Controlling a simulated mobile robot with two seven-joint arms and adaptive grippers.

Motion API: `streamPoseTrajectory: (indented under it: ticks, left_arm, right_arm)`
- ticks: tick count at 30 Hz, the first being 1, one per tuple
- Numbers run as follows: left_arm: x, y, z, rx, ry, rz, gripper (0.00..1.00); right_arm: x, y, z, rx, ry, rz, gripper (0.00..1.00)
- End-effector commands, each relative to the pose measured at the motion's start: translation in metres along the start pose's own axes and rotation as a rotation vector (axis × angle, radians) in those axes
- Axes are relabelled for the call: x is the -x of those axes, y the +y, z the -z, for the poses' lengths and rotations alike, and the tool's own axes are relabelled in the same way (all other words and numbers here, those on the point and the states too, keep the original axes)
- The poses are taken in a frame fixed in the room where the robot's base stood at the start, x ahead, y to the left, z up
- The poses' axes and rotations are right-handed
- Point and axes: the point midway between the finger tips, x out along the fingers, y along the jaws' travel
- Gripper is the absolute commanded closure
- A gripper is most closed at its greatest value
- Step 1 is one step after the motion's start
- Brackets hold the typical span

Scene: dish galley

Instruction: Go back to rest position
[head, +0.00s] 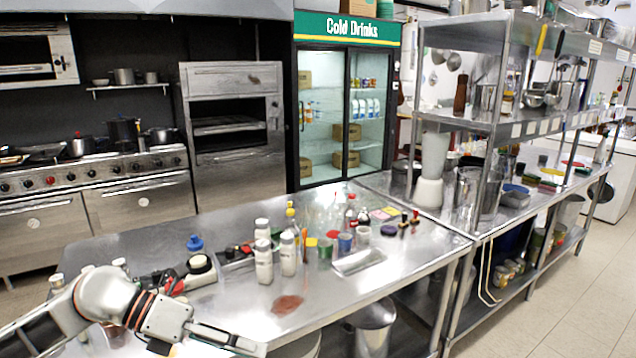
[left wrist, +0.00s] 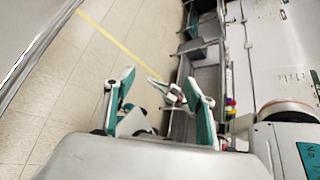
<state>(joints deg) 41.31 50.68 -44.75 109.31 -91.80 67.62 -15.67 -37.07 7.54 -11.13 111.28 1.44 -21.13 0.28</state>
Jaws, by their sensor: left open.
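My left gripper (head: 252,346) is at the bottom left of the head view, low at the near edge of the steel counter (head: 225,280). Its fingers point right and it holds nothing that I can see. In the left wrist view its two teal-lined fingers (left wrist: 158,80) are spread apart, with floor and shelving beyond. A small pale jointed shape shows between them, too unclear to name. My right gripper is not in the head view.
On the counter stand white bottles (head: 264,262), a metal tray (head: 358,261), cups and a red-capped bottle. A steel rack (head: 478,126) with a blender (head: 433,168) is at right. A drinks fridge (head: 345,110) and stove are behind. Tiled floor (head: 585,285) is clear at right.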

Motion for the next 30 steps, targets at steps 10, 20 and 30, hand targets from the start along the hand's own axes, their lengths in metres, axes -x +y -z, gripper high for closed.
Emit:
streamPoseTrajectory:
  ticks: [10,20,30]
  left_arm:
    - [-0.054,-0.048,-0.02,0.573,-0.452,0.536,0.45]
    - [-0.049,0.068,0.031,1.387,-0.939,0.702,0.45]
    - [-0.071,0.176,0.225,2.18,-1.291,0.554,0.45]
  right_arm:
    - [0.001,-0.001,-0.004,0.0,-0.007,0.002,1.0]
    - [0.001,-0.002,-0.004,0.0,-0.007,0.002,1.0]
    - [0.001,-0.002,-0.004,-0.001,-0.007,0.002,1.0]
